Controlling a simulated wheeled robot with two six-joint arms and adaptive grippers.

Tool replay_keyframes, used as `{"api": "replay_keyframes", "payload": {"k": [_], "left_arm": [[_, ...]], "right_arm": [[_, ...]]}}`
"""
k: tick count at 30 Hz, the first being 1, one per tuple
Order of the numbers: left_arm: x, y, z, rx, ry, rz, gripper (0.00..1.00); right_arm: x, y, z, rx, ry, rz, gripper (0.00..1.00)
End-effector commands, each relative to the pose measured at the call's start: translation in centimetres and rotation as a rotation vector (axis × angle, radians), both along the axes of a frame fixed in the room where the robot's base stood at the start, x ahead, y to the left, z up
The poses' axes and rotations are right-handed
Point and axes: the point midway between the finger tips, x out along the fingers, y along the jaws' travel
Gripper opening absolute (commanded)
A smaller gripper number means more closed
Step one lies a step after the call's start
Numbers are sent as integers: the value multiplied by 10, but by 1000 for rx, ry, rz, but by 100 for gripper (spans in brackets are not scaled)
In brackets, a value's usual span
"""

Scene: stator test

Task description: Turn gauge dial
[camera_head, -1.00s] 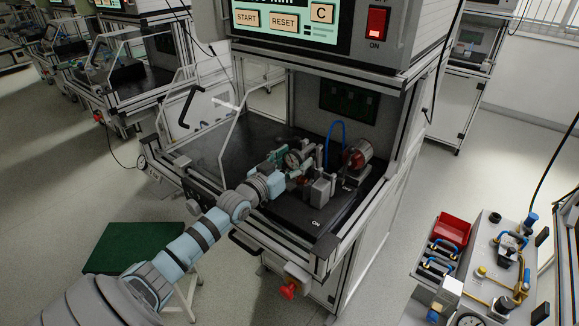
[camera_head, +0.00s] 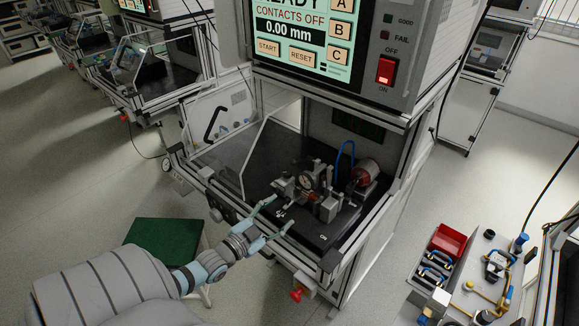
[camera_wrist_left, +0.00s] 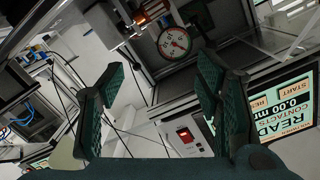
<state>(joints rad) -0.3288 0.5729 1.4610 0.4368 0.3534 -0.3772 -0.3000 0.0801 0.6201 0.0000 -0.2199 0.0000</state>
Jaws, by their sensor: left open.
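The gauge dial (camera_head: 307,181) is a small round white-faced dial on the test fixture inside the open station. In the left wrist view the gauge dial (camera_wrist_left: 174,43) shows a white face with a red needle or marking, between and beyond the fingers. My left gripper (camera_head: 279,213) is open and empty at the station's front edge, apart from the dial. In the left wrist view its two dark green pads (camera_wrist_left: 160,64) are wide apart with nothing between them. My right gripper is not in view.
The station's screen (camera_head: 300,35) reads "CONTACTS OFF" and "0.00 mm". A red switch (camera_head: 386,70) sits beside it. A clear guard (camera_head: 255,150) stands left of the fixture. A red motor-like part (camera_head: 365,172) and blue hose (camera_head: 346,150) lie right of the dial.

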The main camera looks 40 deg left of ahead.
Motion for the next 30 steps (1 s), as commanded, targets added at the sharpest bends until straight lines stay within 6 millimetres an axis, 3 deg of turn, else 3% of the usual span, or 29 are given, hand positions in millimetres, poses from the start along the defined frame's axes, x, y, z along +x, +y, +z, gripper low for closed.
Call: {"api": "replay_keyframes", "payload": {"k": [8, 16, 22, 30], "left_arm": [[-18, -60, -58, -106, 286, -18, 58], [-59, -112, -95, -189, 589, 21, 58], [-85, -127, -106, -217, 727, 67, 58], [-91, -129, -108, -220, 755, 79, 58]], "right_arm": [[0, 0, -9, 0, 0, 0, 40], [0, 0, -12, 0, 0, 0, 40], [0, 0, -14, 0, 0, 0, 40], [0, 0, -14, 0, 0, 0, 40]]}}
